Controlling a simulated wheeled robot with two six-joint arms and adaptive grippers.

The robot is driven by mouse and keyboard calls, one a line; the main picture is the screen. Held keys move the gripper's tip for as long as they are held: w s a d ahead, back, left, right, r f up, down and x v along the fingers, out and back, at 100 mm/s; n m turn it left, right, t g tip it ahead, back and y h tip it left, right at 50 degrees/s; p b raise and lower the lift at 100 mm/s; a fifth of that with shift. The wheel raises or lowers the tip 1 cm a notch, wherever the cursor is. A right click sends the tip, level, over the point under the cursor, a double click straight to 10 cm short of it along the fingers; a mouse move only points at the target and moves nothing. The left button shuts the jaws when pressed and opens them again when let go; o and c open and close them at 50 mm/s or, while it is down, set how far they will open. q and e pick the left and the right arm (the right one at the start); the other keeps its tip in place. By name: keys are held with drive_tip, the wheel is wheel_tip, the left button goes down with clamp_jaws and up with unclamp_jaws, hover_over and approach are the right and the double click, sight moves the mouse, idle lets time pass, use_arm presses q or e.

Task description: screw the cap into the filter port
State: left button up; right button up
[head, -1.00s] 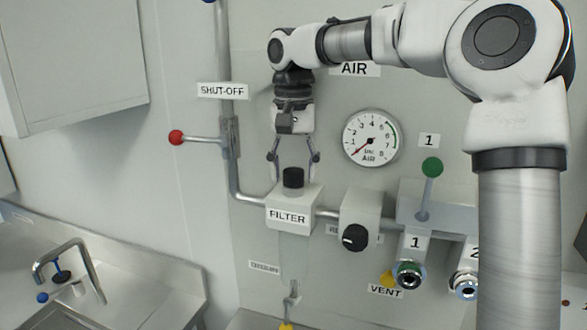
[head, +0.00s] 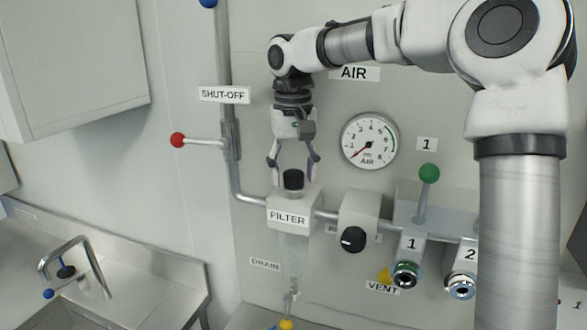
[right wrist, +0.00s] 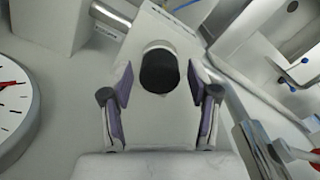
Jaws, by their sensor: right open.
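The black cap (head: 293,180) sits upright on top of the white filter block (head: 289,218), which carries a FILTER label. A pale collar shows around the cap's base in the right wrist view; I cannot tell how deep the cap is seated. My right gripper (head: 294,164) points down just above the filter. Its fingers are open, one on each side of the cap. In the right wrist view the cap (right wrist: 159,71) lies between and slightly beyond the open fingertips, with gaps on both sides. My left gripper is out of view.
A pressure gauge (head: 369,140) is right of my right gripper. The red-knobbed shut-off lever (head: 199,141) is to the left. A black regulator knob (head: 353,239) and green-knobbed lever (head: 426,190) are at right. A sink tap (head: 75,262) stands lower left.

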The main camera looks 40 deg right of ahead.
drive_tip(key=shift+r+n+p, duration=0.2)
drive_tip(key=shift+n+p, duration=0.3)
drive_tip(key=shift+p, duration=0.05)
drive_tip(key=shift+n+p, duration=0.65)
drive_tip(key=shift+n, duration=0.15)
drive_tip(key=shift+n+p, duration=0.4)
drive_tip(key=shift+n, duration=0.3)
drive_tip(key=shift+f, duration=0.15)
drive_tip(key=shift+n+p, duration=0.3)
drive_tip(key=shift+n, duration=1.8)
